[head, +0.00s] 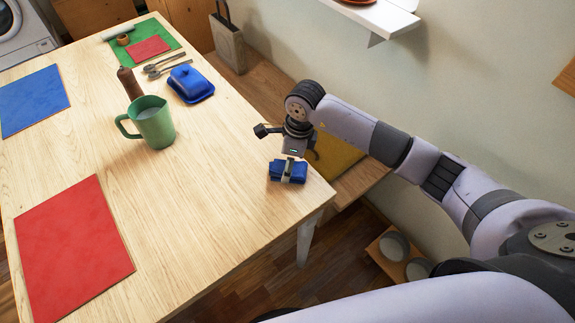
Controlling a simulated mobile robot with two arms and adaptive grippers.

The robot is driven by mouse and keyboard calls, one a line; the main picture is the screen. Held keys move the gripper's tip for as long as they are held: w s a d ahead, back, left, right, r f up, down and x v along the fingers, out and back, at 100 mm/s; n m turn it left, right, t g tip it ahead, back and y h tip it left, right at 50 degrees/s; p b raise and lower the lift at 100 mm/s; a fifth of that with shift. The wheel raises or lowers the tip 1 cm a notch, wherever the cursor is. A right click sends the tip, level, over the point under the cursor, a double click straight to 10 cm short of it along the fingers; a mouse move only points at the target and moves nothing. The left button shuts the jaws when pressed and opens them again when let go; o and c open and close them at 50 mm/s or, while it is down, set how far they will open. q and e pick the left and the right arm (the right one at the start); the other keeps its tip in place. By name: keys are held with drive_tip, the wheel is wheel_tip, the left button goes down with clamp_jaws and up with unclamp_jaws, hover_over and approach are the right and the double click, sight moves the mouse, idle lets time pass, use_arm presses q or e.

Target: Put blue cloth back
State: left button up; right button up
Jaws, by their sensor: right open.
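A folded blue cloth (277,174) with a pale band around its middle lies at the right corner of the wooden table (180,240). My right gripper (289,148) is open, with its fingers spread to either side. In the picture it is just above and behind the cloth, and it holds nothing. I cannot tell how high it is over the table. My left gripper is not in view.
A green jug (155,123), a brown mill (129,84) and a blue covered dish (190,83) stand farther back. Red (70,245), blue (33,99) and green (150,32) mats lie on the table. A bench with a yellow cushion (340,156) runs behind. The table is clear left of the cloth.

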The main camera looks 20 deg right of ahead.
sight(295, 165)
wheel_tip(295, 165, up, 10)
drive_tip(key=d+b, duration=0.1)
drive_tip(key=shift+s+d, duration=0.2)
drive_tip(key=shift+s, duration=0.15)
